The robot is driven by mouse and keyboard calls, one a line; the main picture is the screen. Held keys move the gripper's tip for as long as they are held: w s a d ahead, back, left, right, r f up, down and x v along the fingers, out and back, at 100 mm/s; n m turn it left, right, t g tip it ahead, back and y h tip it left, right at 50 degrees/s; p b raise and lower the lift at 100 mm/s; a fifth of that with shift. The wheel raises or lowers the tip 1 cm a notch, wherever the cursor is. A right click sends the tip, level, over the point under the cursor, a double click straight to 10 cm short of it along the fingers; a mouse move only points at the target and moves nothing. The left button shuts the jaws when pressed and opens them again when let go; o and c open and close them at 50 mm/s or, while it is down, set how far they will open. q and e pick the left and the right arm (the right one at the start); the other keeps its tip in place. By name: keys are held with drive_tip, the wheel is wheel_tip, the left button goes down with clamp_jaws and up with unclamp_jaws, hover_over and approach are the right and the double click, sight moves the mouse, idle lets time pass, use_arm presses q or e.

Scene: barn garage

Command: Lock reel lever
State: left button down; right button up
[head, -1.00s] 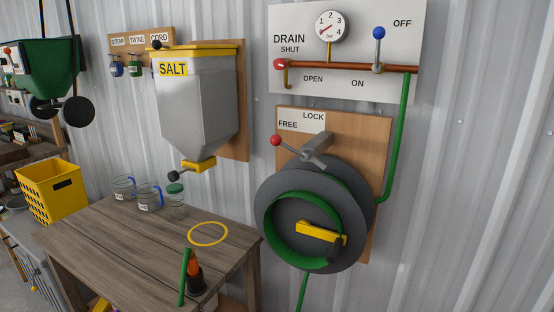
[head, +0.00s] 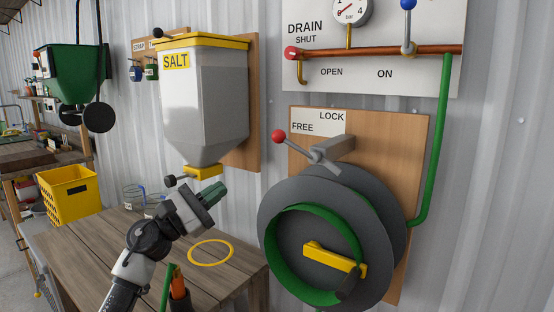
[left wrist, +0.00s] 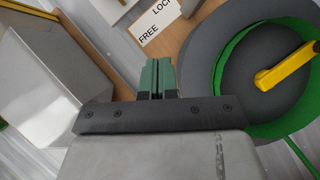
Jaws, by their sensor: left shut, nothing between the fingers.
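The reel lever (head: 300,147) is a grey arm with a red ball knob (head: 278,136), pivoted at the top of the grey hose reel (head: 378,240). The knob points left, toward the FREE side of the FREE/LOCK label (head: 318,121). My left gripper (head: 214,194) is shut and empty, in front of the salt hopper's outlet, to the left of the reel and apart from the lever. Its green fingers (left wrist: 158,77) show together in the left wrist view, below the label (left wrist: 158,20). The lever is hidden there. My right gripper is not in view.
The reel's yellow crank (head: 335,257) sticks out in front. The salt hopper (head: 203,105) hangs on the wall above the wooden table (head: 130,245). A yellow ring (head: 211,252) lies on the table. The drain panel (head: 440,30) with its pipe is above the reel.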

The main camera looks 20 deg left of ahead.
sight(293, 146)
use_arm(q)
drive_tip(key=shift+s+r+m, duration=0.15)
drive_tip(key=shift+r+m, duration=0.3)
drive_tip(key=shift+m, duration=0.25)
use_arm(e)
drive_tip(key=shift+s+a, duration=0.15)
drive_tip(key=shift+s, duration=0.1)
use_arm(q)
drive_tip(key=s+d+r+p+x, duration=0.1)
drive_tip(key=p+x, duration=0.4)
drive_tip(key=x, duration=0.8)
drive_tip(key=shift+s+r+p, duration=0.35)
drive_tip(key=shift+s, duration=0.2)
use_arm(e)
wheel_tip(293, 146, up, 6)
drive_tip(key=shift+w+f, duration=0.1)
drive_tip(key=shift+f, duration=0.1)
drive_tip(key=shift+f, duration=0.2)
